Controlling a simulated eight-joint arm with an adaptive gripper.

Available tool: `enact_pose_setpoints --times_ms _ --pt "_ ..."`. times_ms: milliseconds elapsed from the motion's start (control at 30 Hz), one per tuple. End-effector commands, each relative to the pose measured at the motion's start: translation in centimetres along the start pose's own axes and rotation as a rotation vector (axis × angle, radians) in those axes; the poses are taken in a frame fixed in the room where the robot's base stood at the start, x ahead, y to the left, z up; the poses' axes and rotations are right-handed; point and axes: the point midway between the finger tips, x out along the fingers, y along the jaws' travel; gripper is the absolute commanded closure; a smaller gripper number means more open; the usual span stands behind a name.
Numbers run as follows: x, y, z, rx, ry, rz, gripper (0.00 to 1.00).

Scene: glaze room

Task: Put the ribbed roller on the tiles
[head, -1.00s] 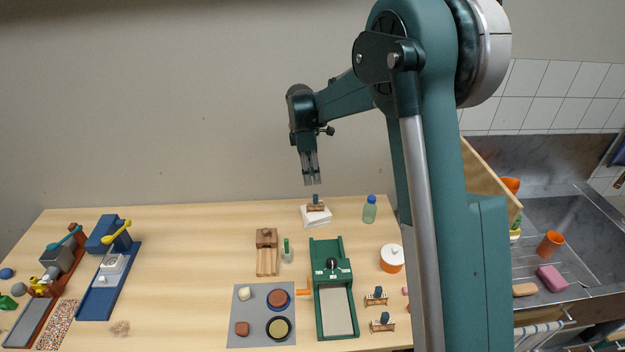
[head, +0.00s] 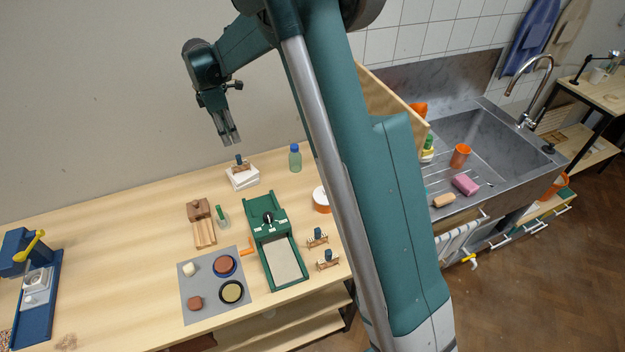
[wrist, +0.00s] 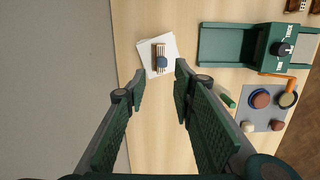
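A roller (head: 240,165) with a blue knob and a brown body lies on the stack of white tiles (head: 246,182) at the back of the table. In the wrist view this roller (wrist: 161,51) shows lines across its body, which look like ribs, and rests on the white tiles (wrist: 150,72). Two similar small rollers, one (head: 317,238) behind the other (head: 328,261), stand at the right table edge. Their surfaces are too small to tell. My gripper (head: 231,141) is open and empty, pointing down above the tiles, clear of the roller. Its fingers (wrist: 160,72) are apart in the wrist view.
A green slab press (head: 264,213) stands in front of the tiles. Nearby are a bottle (head: 295,159), an orange-and-white pot (head: 321,200), a wooden block (head: 199,209) and a grey mat (head: 206,313) with several pieces. The table's left middle is clear.

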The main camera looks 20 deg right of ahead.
Motion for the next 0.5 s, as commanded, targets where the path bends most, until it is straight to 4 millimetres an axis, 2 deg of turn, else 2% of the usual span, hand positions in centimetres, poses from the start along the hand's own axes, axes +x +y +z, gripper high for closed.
enact_pose_setpoints --times_ms 167,500 --pt "-2.0 -1.5 1.2 0.059 0.011 0.022 0.74" --pt "-7.0 -6.0 4.5 0.233 0.046 0.083 0.74"
